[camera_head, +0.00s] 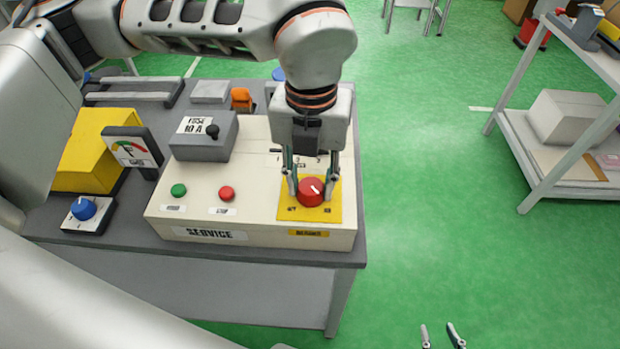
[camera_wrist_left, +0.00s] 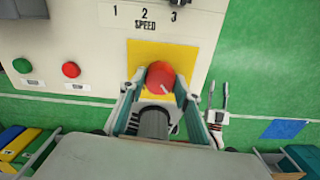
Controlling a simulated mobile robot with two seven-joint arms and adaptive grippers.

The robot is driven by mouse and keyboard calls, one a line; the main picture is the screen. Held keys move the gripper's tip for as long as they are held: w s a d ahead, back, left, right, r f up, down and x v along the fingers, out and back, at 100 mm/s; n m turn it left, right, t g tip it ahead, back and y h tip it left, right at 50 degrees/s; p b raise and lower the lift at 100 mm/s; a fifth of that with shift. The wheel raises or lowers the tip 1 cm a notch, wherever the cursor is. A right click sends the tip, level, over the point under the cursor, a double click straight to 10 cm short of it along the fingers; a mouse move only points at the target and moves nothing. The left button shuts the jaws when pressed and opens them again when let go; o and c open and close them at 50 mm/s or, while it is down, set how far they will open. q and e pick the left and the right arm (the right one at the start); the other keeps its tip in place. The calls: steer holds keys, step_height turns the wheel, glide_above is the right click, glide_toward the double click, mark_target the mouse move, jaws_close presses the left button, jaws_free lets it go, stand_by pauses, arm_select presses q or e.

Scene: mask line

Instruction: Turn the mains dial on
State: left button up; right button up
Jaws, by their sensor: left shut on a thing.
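The red mains dial (camera_head: 311,191) sits on a yellow plate (camera_head: 312,214) on the right part of the cream service panel. Its white pointer mark slants toward the lower right; small labels lie at the plate's lower left and lower right. My left gripper (camera_head: 312,182) comes down from above and is shut on the dial, one finger on each side. The wrist view also shows the red dial (camera_wrist_left: 160,75) between the fingers. My right gripper (camera_head: 441,336) is at the bottom edge of the head view, over the floor, fingers apart and empty.
The panel also bears a green button (camera_head: 178,190), a red stop button (camera_head: 227,193) and a grey fuse box (camera_head: 203,137). A gauge (camera_head: 131,150) and a blue knob (camera_head: 83,209) are at left. Green floor (camera_head: 430,180) is clear to the right, up to a shelf (camera_head: 560,180).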

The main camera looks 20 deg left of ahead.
mark_target(310, 186)
arm_select(q)
steer(key=shift+n, duration=0.6)
steer(key=o, duration=1.1)
steer(key=shift+r, duration=0.1)
step_height(310, 186, up, 12)
stand_by(0.3)
